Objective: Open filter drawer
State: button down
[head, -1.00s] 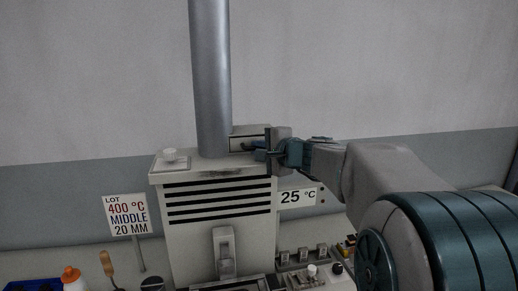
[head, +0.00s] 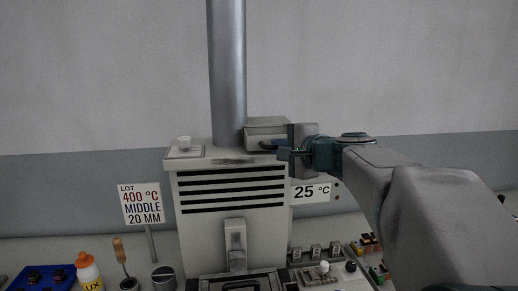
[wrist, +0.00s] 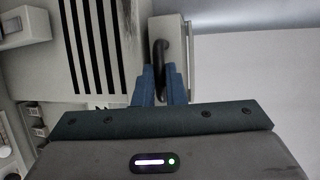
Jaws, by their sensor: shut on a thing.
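In the wrist view the drawer front (wrist: 180,45) carries a dark curved handle (wrist: 160,58). My gripper (head: 283,150) is at the drawer's front, at the machine's upper right corner. In the wrist view its blue fingers (wrist: 160,82) are closed around the lower end of the handle. How far the drawer stands out is hard to tell, as my gripper hides part of its front.
A metal pipe (head: 228,75) rises from the machine top beside the drawer. A 25 °C sign (head: 311,193) is just below my gripper. A lot sign (head: 142,204), an orange-capped bottle (head: 88,270) and a control panel (head: 320,272) stand lower down.

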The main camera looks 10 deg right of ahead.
jog(key=c, duration=1.8)
grip_release()
jog(key=shift+o, duration=0.2)
jog(key=b+v, duration=0.2)
jog(key=v, duration=1.1)
jog(key=shift+s+d, duration=0.2)
jog(key=shift+s, duration=0.15)
jog(key=s+a+f+n+g, duration=0.1)
jog(key=a+f+n+g, duration=0.25)
jog(key=f, duration=0.45)
jog(key=s+a+f+n+g, duration=0.1)
jog(key=a+f+n+g, duration=0.2)
jog(key=f, duration=0.4)
jog(key=s+a+f+n+g+h, duration=0.1)
jog(key=s+f+n, duration=0.3)
jog(key=f, duration=0.4)
jog(key=s+a+f+n+g+h, duration=0.2)
jog(key=s+f+n+g+h, duration=0.1)
jog(key=s+f, duration=0.3)
notch_tip(320, 180, down, 2)
jog(key=shift+f+n+g+h, duration=0.15)
jog(key=shift+n+g+h, duration=0.25)
jog(key=shift+n+g, duration=0.4)
